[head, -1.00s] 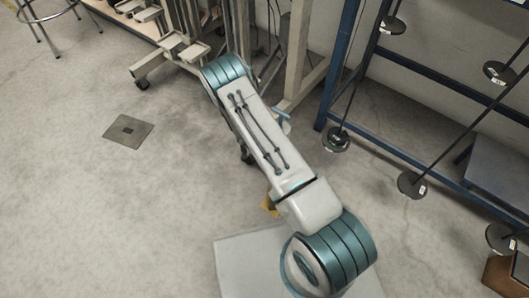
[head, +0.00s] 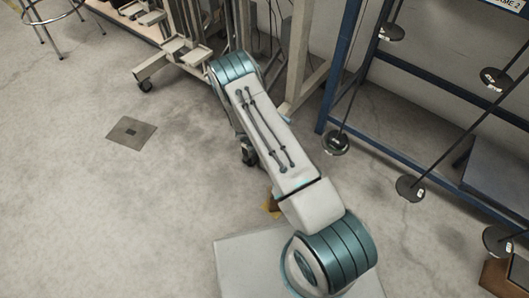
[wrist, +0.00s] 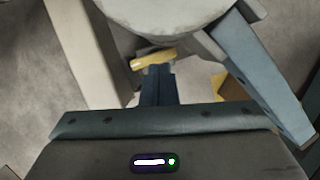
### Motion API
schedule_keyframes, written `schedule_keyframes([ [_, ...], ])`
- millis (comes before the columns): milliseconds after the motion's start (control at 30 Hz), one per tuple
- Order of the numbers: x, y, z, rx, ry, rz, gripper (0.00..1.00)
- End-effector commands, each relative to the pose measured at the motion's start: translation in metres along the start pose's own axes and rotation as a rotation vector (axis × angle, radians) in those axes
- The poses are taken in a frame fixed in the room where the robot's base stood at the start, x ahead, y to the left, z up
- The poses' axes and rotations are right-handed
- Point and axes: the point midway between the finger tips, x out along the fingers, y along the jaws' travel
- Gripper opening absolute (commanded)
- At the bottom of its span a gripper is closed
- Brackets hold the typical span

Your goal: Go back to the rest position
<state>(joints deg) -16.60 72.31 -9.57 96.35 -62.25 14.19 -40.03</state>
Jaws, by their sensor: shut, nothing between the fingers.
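My arm (head: 265,130) stretches across the middle of the head view, from the teal joint at the bottom to another teal joint near the frame legs. My gripper is hidden behind the arm in that view. In the wrist view my gripper (wrist: 158,84) shows as two dark fingers pressed together with nothing between them. A pale rounded surface lies just beyond the fingertips, with a small yellow piece (wrist: 153,59) close to them. I cannot tell whether the fingers touch either.
A blue frame (head: 345,65) holds slanted black rods with round dark ends, one being a disc (head: 335,143), on the right. A beige wheeled stand (head: 180,55) is at the top. A stool (head: 50,18) is at top left. The floor on the left is open, with a flat square plate (head: 131,130).

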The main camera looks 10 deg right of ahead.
Motion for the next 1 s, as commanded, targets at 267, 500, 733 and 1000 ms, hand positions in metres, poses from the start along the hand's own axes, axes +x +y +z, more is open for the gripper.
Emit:
schedule_keyframes([
  [267, -0.053, -0.007, -0.002, -0.005, 0.007, -0.012, 0.00],
  [500, -0.071, -0.011, -0.002, -0.001, 0.010, -0.019, 0.00],
  [733, -0.072, -0.011, -0.003, -0.001, 0.010, -0.021, 0.00],
  [1000, -0.136, -0.002, 0.033, 0.146, -0.002, -0.005, 0.00],
])
